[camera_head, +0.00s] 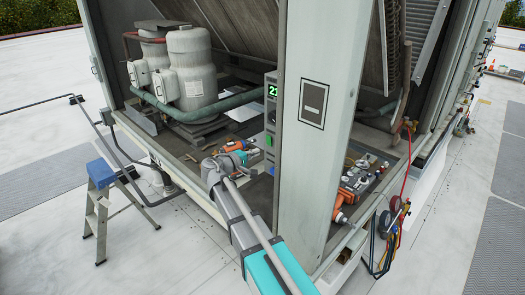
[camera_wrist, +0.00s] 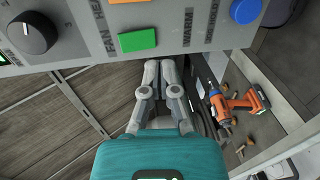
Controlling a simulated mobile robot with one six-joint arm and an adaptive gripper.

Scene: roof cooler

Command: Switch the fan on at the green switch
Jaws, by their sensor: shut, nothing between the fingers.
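The green switch (camera_wrist: 137,40) is a flat rectangular button on the grey control panel (camera_wrist: 80,45) in the wrist view, beside printed lettering that reads FAN. It also shows as a small green patch in the head view (camera_head: 269,140), on the narrow panel behind the pale post. My gripper (camera_wrist: 160,66) is shut and empty. Its fingertips point at the panel's lower edge, just below and right of the green switch in the wrist view. I cannot tell how far they are from the panel, and I see no contact with the switch.
The panel also carries a black knob (camera_wrist: 33,32), a blue button (camera_wrist: 245,10) and a lit green display (camera_head: 272,91). An orange drill (camera_wrist: 235,102) lies below on the right. The pale post (camera_head: 318,130) stands right of my gripper. A stepladder (camera_head: 105,195) stands left.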

